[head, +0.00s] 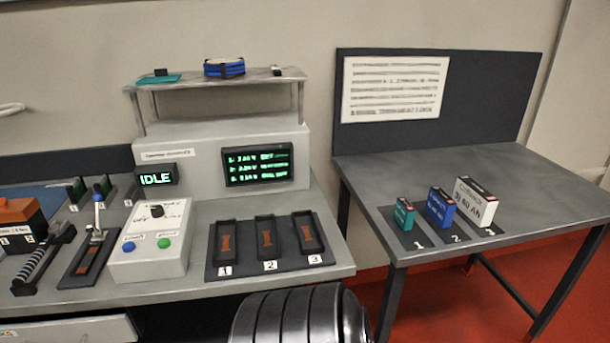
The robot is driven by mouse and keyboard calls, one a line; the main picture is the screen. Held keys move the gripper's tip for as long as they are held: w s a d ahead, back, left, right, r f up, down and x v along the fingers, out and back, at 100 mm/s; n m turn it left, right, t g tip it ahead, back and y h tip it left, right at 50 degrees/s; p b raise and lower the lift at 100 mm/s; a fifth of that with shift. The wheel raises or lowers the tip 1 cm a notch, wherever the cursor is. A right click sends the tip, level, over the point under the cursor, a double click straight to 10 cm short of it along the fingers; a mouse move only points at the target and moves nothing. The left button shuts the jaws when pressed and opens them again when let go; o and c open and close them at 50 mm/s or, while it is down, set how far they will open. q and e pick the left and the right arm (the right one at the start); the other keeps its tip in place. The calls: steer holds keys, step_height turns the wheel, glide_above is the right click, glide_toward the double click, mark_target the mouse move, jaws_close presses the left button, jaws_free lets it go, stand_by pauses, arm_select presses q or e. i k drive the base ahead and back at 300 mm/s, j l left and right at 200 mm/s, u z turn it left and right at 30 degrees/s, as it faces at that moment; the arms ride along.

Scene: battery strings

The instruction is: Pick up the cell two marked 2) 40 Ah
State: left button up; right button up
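Three cells stand upright on a dark mat (408,238) near the front left of the right-hand table, behind labels 1, 2 and 3. The blue cell (439,210) is the middle one, behind label 2; its white print is too small to read surely. To its left is a smaller teal cell (404,216). To its right is a larger white cell (474,205) that appears to read 60 Ah. Neither of my grippers shows in the head view.
A gap separates the bench from the grey table (520,180), whose right part is clear.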

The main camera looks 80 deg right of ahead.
mark_target(441, 208)
steer(key=z, duration=2.3)
steer(key=i+l+z, duration=0.1)
steer(key=z, duration=0.3)
steer(key=i+z, duration=0.25)
steer(key=z, duration=0.2)
steer(key=i+j+z, duration=0.1)
steer(key=z, duration=0.3)
steer(key=i+j+z, duration=0.1)
steer(key=i+z, duration=0.15)
steer(key=z, duration=0.15)
steer(key=i+j, duration=0.25)
